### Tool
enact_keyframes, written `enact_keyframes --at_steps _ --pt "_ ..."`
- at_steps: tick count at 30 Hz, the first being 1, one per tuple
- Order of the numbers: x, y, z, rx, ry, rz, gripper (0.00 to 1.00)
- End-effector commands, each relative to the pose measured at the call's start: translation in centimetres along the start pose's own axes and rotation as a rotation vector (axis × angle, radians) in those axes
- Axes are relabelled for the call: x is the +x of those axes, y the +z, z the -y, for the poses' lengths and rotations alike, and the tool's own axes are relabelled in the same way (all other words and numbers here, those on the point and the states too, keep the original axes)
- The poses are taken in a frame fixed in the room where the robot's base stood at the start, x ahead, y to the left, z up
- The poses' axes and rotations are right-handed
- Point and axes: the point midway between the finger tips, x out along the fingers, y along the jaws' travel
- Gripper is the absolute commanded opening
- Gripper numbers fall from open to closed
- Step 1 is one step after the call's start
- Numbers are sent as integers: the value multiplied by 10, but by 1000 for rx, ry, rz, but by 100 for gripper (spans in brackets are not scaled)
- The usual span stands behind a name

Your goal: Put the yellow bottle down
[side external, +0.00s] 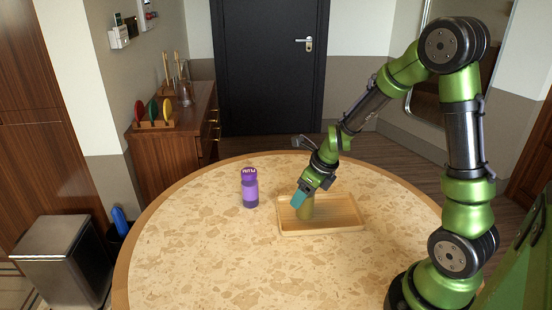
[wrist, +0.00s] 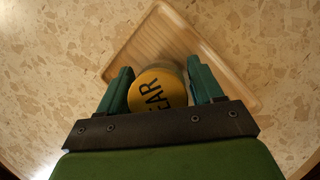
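The yellow bottle shows in the wrist view as a round yellow cap (wrist: 158,91) with dark letters "EAR". Its body (side external: 307,209) shows olive-yellow in the side view, below my gripper and within the outline of the wooden tray (side external: 345,229). The bottle looks roughly upright. I cannot tell whether its base touches the tray floor.
A purple bottle (side external: 250,188) stands on the round speckled table (side external: 200,250), left of the tray. The tray has low raised rims, and its right part is empty. The table's left and front areas are clear. A wooden cabinet (side external: 180,140) stands behind at the left.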

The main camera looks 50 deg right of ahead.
Motion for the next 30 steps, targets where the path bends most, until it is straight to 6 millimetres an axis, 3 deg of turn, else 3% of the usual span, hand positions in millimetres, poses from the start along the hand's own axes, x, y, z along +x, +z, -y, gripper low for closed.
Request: enact_keyframes --at_steps 3,14,30 --pt "0 0 0 -1 0 0 81" --pt "-6 2 0 -3 -2 3 81" --pt "-105 2 0 -1 -2 5 81"
